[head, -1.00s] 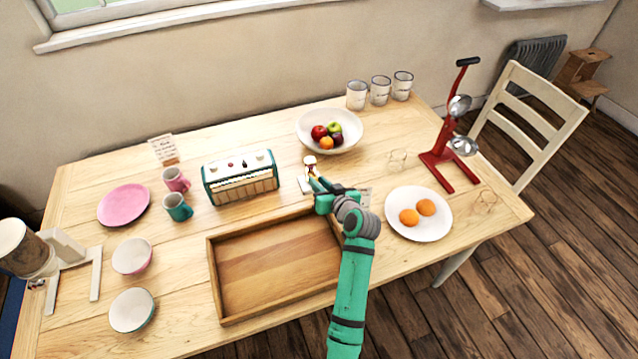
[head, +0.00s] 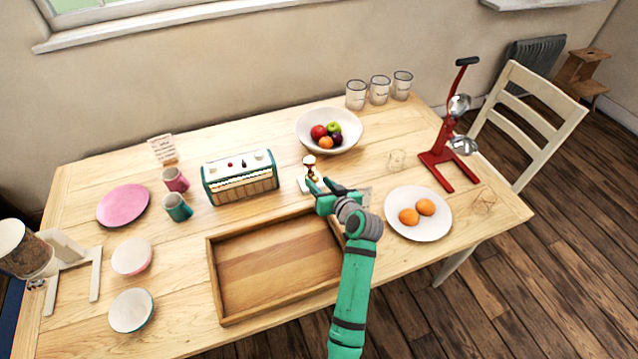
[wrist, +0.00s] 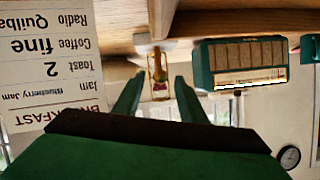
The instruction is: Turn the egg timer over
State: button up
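The egg timer (head: 310,167) is a small upright piece with a pale round top, standing by a white base or card (head: 304,184) between the radio and the fruit bowl. In the wrist view, which is upside down, the timer (wrist: 158,68) shows a yellowish part toward the table and a dark red part at its far end. My gripper (head: 322,184) is open and empty just on the near side of the timer. In the wrist view my fingertips (wrist: 154,84) lie on either side of the timer's line, apart from it. Where the sand lies is too small to tell.
The radio (head: 240,177) stands left of the timer, the fruit bowl (head: 352,120) behind it. An empty wooden tray (head: 213,285) lies in front. A printed card (wrist: 50,60) is close beside my gripper. A plate with two orange items (head: 428,231) is at right.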

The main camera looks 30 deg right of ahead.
jog(key=v, duration=0.9)
jog(key=shift+s, duration=0.4)
